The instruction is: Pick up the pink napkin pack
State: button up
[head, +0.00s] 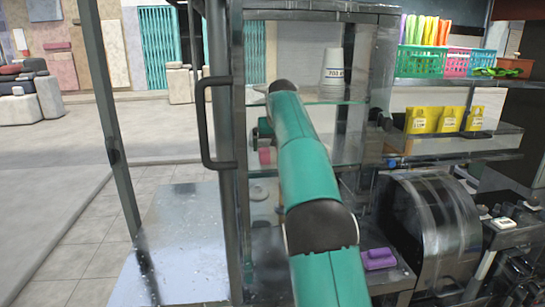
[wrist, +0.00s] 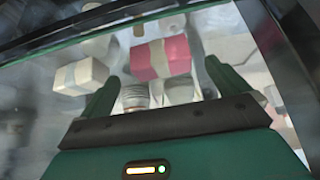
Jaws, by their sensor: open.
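The pink napkin pack (wrist: 178,52) shows in the wrist view as a pink block with a pale band around it. It lies ahead of my gripper (wrist: 161,76), roughly between the lines of its two fingers. The fingers are spread, with nothing held between them. In the head view a small pink patch (head: 265,157) behind the cabinet's glass appears to be the same pack, mostly hidden by the frame and my arm. My arm reaches into the glass cabinet, and my gripper is largely hidden there.
A cream pack (wrist: 80,75) lies left of the pink pack, with cups (wrist: 135,95) close by. The cabinet's dark frame (head: 235,180) and glass shelf (head: 310,97) surround my arm. A stack of white cups (head: 333,75) stands on the shelf. A purple item (head: 378,258) sits lower right.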

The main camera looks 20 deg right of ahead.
aim_at(273, 150)
jog(key=shift+w+d+f, duration=0.1)
jog(key=shift+w, duration=0.4)
jog(key=x, duration=0.5)
jog(key=shift+w, duration=0.1)
jog(key=shift+c, duration=0.4)
jog(key=c, duration=0.8)
jog(key=shift+r, duration=0.35)
